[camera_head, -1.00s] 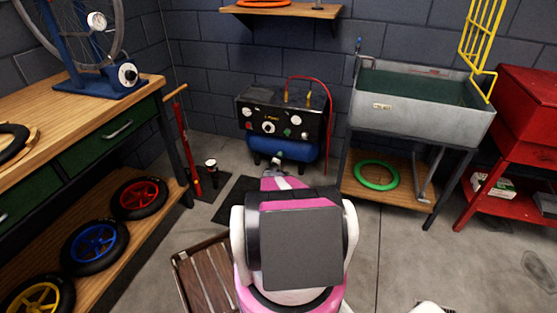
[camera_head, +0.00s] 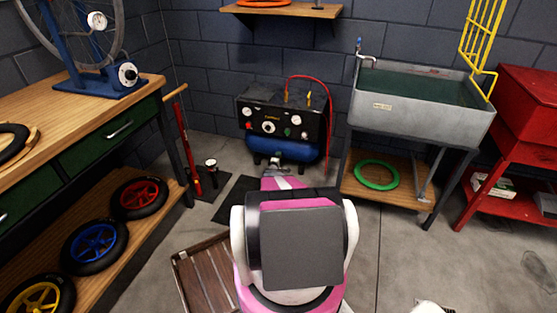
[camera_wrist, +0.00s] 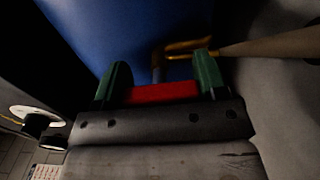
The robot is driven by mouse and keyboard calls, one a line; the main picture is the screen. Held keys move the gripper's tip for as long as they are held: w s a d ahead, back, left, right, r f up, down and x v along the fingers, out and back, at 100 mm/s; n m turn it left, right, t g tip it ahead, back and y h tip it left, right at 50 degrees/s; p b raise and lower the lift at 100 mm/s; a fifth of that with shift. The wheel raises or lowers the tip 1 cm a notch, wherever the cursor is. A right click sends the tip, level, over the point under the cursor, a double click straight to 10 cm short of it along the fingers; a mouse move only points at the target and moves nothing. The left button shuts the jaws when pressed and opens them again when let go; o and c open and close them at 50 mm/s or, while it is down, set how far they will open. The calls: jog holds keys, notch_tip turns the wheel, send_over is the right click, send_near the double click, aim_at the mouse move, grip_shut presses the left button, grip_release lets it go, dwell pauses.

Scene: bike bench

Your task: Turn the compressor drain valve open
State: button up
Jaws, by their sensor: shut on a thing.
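The compressor (camera_head: 282,122), a dark panel with gauges over a blue tank (camera_head: 285,149), stands on the floor against the back wall. The tank also fills the upper part of the wrist view (camera_wrist: 110,30). My gripper (camera_wrist: 161,78) is at the underside of the tank, its green fingertips on either side of a red bar, the drain valve handle (camera_wrist: 162,92). The gripper is shut on this handle. A brass fitting (camera_wrist: 190,47) shows just beyond the fingers. In the head view my arm hides most of the gripper, and the valve cannot be made out.
A grey sink (camera_head: 420,108) stands to the right, with a green ring (camera_head: 377,165) on its lower shelf. A red floor pump (camera_head: 187,145) stands to the left beside the wooden workbench (camera_head: 70,120). A slatted wooden crate (camera_head: 205,275) lies near my base.

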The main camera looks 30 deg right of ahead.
jog(key=o, duration=0.9)
jog(key=shift+o, duration=0.2)
jog(key=v, duration=1.1)
